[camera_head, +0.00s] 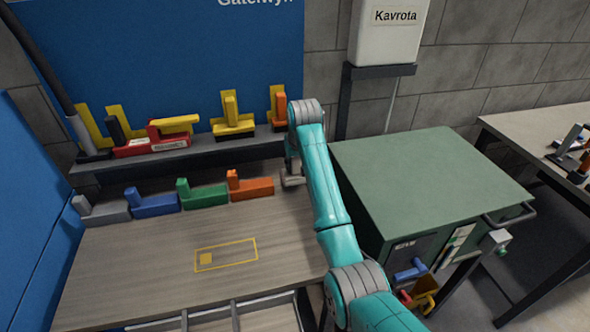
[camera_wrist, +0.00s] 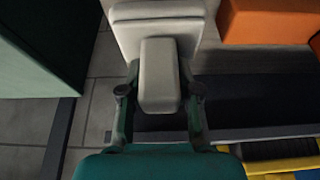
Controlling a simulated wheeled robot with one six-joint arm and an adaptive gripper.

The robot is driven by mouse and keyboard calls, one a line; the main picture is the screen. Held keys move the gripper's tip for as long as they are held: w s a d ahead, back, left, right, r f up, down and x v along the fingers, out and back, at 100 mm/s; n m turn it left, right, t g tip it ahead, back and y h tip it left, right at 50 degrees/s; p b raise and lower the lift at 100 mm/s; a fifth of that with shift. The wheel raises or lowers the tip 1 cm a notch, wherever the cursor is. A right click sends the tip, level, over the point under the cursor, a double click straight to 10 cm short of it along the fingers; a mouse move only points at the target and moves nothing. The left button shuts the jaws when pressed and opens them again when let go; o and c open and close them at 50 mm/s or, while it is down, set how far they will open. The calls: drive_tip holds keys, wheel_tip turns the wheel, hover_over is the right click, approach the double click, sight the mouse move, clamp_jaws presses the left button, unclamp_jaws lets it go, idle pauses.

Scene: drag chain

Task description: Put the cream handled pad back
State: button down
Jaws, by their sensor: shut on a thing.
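The cream handled pad fills the top middle of the wrist view, with a flat base (camera_wrist: 135,15) and an upright block handle (camera_wrist: 159,80). My gripper (camera_wrist: 160,95) is shut on the handle, one finger on each side. In the head view my gripper (camera_head: 291,172) is at the bench's back right, right of the orange handled pad. The cream pad is mostly hidden there by my arm. I cannot tell whether its base touches the bench.
Grey (camera_head: 103,212), blue (camera_head: 152,204), green (camera_head: 203,195) and orange (camera_head: 250,187) handled pads stand in a row. A shelf (camera_head: 200,152) behind holds red and yellow pieces. A yellow outline (camera_head: 230,258) marks clear bench top. A green cabinet (camera_head: 430,175) stands right.

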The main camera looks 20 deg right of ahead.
sight(295, 169)
drive_tip(key=shift+f, duration=1.55)
drive_tip(key=shift+f, duration=0.1)
drive_tip(key=c, duration=0.8)
unclamp_jaws()
drive_tip(key=v, duration=1.2)
